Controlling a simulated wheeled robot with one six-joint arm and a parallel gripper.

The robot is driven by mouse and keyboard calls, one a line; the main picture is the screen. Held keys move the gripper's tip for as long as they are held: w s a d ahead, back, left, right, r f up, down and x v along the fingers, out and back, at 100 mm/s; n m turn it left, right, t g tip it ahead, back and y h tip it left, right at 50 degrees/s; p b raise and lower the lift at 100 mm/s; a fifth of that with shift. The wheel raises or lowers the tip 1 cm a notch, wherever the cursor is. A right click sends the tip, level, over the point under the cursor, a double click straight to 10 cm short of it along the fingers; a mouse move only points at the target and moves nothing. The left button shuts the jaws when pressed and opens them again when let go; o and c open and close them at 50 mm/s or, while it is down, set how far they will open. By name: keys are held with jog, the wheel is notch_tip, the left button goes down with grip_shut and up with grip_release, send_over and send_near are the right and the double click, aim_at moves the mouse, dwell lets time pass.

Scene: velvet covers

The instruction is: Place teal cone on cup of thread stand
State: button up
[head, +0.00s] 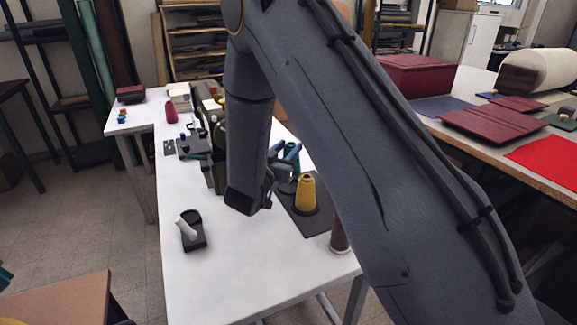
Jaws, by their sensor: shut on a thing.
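The dark thread stand (318,224) lies on the white table, partly hidden behind my arm. A yellow cone (306,196) stands upright on it. The teal cone (293,163) shows as a small dark green patch at my gripper (285,155), just behind and left of the yellow cone. My gripper is shut on the teal cone, over the far left part of the stand. I cannot tell whether the cone touches a cup of the stand; the free cup is not clearly visible.
A black holder with a white roll (190,230) sits at the front left. A dark machine (212,150) stands behind my wrist. A crimson cone (171,112) is at the back. A brown cylinder (339,237) stands near the right edge.

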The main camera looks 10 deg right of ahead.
jog(key=shift+s+f+p, duration=0.1)
jog(key=shift+f+p, duration=0.2)
jog(key=shift+f, duration=2.3)
jog(key=o, duration=1.4)
jog(key=shift+f, duration=0.15)
jog(key=shift+c, duration=0.2)
jog(key=shift+r, duration=0.2)
jog(key=s+a+n+g+y, duration=0.1)
jog(key=s+a+y, duration=0.1)
jog(key=s+y, duration=0.1)
jog(key=s+a+f+n+g+y+b, duration=0.1)
jog(key=s+a+g+y, duration=0.1)
jog(key=s+a+y, duration=0.1)
jog(key=s+a+n+g+y+b, duration=0.1)
jog(key=s+a+y, duration=0.1)
jog(key=s+y, duration=0.1)
jog(key=shift+a+f+g, duration=0.3)
jog(key=shift+a+g, duration=0.1)
jog(key=s+d+r+n+g, duration=0.1)
jog(key=s+d+g, duration=0.2)
jog(key=s, duration=0.5)
jog(key=s+d+n+g+y, duration=0.1)
jog(key=s+d+n+g, duration=0.1)
jog(key=s, duration=0.7)
jog(key=s+d+r+n+g, duration=0.1)
jog(key=s+d+g, duration=0.2)
jog(key=s, duration=0.5)
jog(key=shift+s+d+r+g+y, duration=0.3)
jog(key=shift+r+g+y, duration=0.1)
jog(key=shift+g, duration=0.3)
